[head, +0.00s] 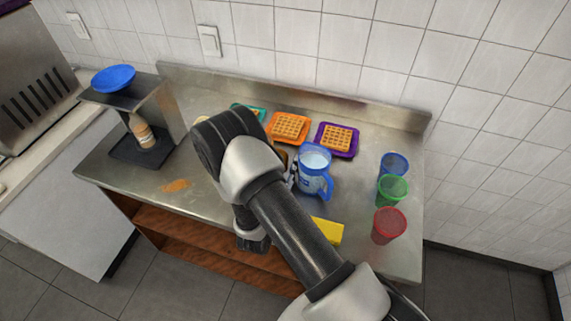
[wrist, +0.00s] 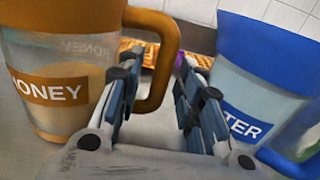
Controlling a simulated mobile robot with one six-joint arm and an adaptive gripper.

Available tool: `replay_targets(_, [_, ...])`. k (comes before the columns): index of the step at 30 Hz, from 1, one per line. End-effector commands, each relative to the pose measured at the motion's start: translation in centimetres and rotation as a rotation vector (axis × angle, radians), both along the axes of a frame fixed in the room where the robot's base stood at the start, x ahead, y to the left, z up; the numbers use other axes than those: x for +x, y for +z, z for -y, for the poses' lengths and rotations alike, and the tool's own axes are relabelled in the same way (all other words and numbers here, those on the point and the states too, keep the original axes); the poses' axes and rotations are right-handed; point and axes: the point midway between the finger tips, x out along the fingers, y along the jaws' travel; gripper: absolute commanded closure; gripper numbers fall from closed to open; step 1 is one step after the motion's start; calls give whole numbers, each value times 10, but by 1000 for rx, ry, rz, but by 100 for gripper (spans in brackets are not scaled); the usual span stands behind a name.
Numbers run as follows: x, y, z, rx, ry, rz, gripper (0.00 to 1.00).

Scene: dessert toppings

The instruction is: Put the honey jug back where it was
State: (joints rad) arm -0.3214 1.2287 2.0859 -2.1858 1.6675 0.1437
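The honey jug (wrist: 62,92), clear with a brown rim, handle and HONEY label, stands upright at the left of the wrist view. Its brown handle (wrist: 160,75) points toward my gripper (wrist: 158,80). The fingers are apart, with the handle's outer part showing between them; I cannot tell whether they touch it. In the head view my arm hides most of the honey jug; only a bit of brown shows beside the arm. The blue-rimmed water jug (head: 314,170) stands just right of my gripper, close to the right finger in the wrist view (wrist: 250,85).
Waffles on an orange plate (head: 289,127) and a purple plate (head: 336,139) lie behind the jugs. Blue (head: 393,165), green (head: 392,190) and red (head: 388,225) cups stand at the right. A yellow block (head: 328,231) lies in front. A black stand (head: 140,120) is at the left.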

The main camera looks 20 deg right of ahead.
Motion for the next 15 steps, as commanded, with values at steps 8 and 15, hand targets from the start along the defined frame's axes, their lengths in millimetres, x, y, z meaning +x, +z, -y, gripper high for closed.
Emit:
replay_targets(8, [0,2,0,0,0,0,66])
replay_targets(15, [-26,4,-21,-1,7,-3,66])
